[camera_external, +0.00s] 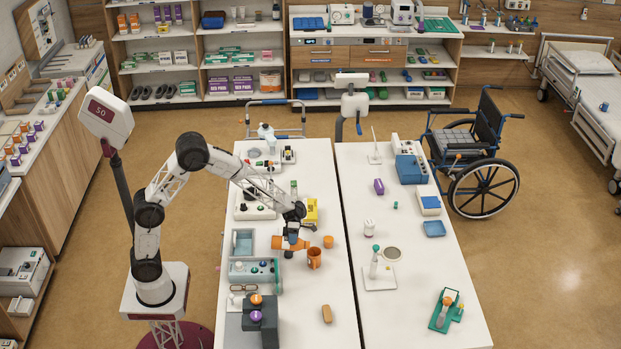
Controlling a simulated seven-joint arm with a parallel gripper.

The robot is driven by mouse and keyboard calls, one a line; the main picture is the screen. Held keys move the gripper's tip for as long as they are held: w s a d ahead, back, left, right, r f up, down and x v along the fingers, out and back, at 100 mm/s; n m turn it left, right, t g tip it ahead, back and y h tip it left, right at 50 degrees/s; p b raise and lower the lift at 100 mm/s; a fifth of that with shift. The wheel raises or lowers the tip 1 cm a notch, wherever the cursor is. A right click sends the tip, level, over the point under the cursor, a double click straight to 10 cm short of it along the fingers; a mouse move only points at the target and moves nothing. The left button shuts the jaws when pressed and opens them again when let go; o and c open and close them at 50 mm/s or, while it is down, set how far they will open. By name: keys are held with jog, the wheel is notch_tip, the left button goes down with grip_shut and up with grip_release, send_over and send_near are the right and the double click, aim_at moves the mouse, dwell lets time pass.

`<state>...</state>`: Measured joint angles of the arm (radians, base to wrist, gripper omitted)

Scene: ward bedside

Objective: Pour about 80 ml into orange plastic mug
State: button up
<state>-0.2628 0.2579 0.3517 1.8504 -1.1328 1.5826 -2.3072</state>
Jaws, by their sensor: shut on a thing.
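The orange mug (314,259) stands upright on the left white table, just right of and below my gripper. My gripper (291,240) is shut on an orange container (278,242), which is tipped nearly onto its side. The container's right end is close to the mug's rim, above and left of it. Whether liquid is flowing, and how much is in the mug, is too small to tell. My gripper hides the container's middle.
A small orange cup (328,241) stands right of the mug. A yellow object (311,211) is behind my gripper. A grey-teal tray (242,242) and a rack-like box (252,270) lie to the left. The table's right edge has free room.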

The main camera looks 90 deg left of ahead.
jog(key=shift+s+r+m+t, duration=0.15)
jog(key=shift+m+t, duration=0.15)
jog(key=shift+m, duration=0.3)
jog(key=shift+s+r+m+t, duration=0.1)
jog(key=shift+m+t, duration=0.2)
jog(key=shift+m, duration=0.3)
jog(key=shift+r, duration=0.2)
jog(key=shift+s, duration=0.1)
jog(key=shift+s+r+m, duration=0.15)
jog(key=shift+r+m, duration=0.3)
jog(key=shift+m, duration=0.05)
jog(key=shift+r, duration=0.1)
dwell(1.5)
